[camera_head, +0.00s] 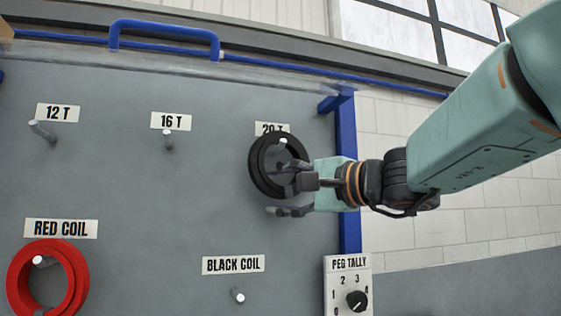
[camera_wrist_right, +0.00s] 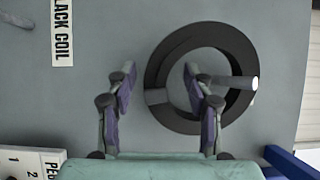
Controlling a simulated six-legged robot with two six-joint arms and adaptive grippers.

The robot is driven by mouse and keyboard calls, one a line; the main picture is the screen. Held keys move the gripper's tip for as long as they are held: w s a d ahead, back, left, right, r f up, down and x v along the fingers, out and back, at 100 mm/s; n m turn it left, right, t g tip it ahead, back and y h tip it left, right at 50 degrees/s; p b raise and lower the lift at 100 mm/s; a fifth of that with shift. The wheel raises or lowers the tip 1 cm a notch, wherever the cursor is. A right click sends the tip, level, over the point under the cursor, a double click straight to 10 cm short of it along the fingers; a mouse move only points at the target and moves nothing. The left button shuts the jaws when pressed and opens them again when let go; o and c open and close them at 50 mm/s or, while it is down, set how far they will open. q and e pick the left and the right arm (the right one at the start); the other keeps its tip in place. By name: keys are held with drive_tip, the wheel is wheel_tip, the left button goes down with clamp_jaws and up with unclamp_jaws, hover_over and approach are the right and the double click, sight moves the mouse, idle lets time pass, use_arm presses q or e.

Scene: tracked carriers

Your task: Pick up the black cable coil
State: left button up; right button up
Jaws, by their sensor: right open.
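The black cable coil (camera_head: 257,168) hangs on the peg below the partly covered 20 T label (camera_head: 271,128). It also shows in the right wrist view (camera_wrist_right: 157,72), with a pale peg (camera_wrist_right: 238,82) through its ring. My right gripper (camera_head: 284,196) is open at the coil's lower right. In the wrist view its jaws (camera_wrist_right: 158,86) stand apart, one finger in front of the ring's opening and the other outside the rim. The near rim lies between them in the picture; I cannot tell whether they touch it. My left gripper is not in view.
A red coil (camera_head: 17,283) hangs at lower left under its label. Bare pegs stick out under 12 T (camera_head: 42,130), 16 T (camera_head: 168,140) and BLACK COIL (camera_head: 238,295). A peg tally dial (camera_head: 356,300) and blue post (camera_head: 348,230) stand at the right edge.

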drive_tip(key=shift+w+a+f, duration=0.15)
drive_tip(key=shift+w+f, duration=0.05)
drive_tip(key=shift+w, duration=0.2)
drive_tip(key=shift+w+a+f, duration=0.15)
drive_tip(key=shift+w, duration=0.25)
drive_tip(key=shift+s+r, duration=0.25)
drive_tip(key=shift+s, duration=0.45)
drive_tip(key=shift+c, duration=1.8)
drive_tip(key=shift+w+f, duration=0.2)
drive_tip(key=shift+w, duration=0.25)
drive_tip(key=c, duration=0.4)
drive_tip(key=shift+s, duration=0.15)
drive_tip(key=c, duration=0.3)
drive_tip(key=shift+s+r, duration=0.1)
clamp_jaws()
